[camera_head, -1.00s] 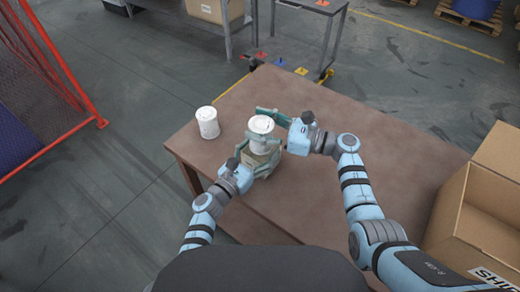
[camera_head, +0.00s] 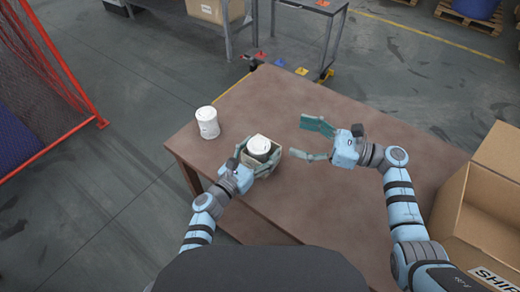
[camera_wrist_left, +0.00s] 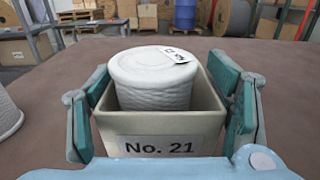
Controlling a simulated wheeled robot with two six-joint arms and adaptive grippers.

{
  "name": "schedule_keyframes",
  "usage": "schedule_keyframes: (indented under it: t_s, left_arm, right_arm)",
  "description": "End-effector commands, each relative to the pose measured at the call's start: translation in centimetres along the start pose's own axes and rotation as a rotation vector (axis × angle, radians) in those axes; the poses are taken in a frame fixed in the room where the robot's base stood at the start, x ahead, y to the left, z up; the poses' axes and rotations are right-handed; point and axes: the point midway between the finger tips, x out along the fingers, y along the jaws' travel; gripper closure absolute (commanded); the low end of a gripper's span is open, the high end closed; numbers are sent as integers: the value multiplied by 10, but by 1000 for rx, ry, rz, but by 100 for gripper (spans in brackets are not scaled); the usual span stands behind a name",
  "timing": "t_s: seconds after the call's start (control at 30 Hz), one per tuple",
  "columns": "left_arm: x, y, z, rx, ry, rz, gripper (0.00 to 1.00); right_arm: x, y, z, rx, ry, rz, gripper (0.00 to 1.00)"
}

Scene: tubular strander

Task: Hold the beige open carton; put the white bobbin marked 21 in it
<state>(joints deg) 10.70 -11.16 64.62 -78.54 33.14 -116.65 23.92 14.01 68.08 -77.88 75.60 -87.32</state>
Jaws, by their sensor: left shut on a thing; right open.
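The beige open carton (camera_head: 274,161) stands on the brown table; in the left wrist view its front wall (camera_wrist_left: 195,123) bears a "No. 21" label. My left gripper (camera_head: 260,161) is shut on the carton, with green fingers on both side walls. A white bobbin (camera_head: 259,145) sits upright inside the carton. In the left wrist view the bobbin (camera_wrist_left: 152,83) rises above the rim, with a small tag on top that I cannot read for sure. My right gripper (camera_head: 318,140) is open and empty, right of the carton and apart from it.
Another white bobbin (camera_head: 208,122) stands on the table's left part; it is cut off in the left wrist view (camera_wrist_left: 6,114). A large cardboard box (camera_head: 480,215) is at the right. The table (camera_head: 320,205) is bare between.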

Motion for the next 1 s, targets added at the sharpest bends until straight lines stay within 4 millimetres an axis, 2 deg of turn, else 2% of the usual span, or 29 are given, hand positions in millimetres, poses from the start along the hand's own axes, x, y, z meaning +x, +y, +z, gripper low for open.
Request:
schedule_keyframes:
  t_s: [0.1, 0.23, 0.27, 0.4, 0.77, 0.87, 1.0]
  left_arm:
    - [0, 0, 0, 0, 0, 0, 54]
    - [0, 0, 0, 0, 0, 0, 54]
    - [0, 0, 0, 0, 0, 0, 24]
    - [0, 0, 0, 0, 0, 0, 4]
    - [-2, 0, 0, 0, 1, 0, 4]
    - [-15, 0, -1, 1, 1, 2, 4]
    - [-52, 0, -2, 2, 2, 1, 4]
  right_arm:
    - [-7, 0, 0, 0, 0, 1, 22]
    - [-7, 0, 0, 0, -1, 1, 22]
    - [-7, 0, 0, 0, -1, 1, 22]
    - [-7, 0, 0, 0, 0, 1, 22]
    - [-7, 0, 0, 0, 0, 0, 22]
    - [-7, 0, 0, 0, 0, 0, 22]
    - [-7, 0, 0, 0, 0, 0, 22]
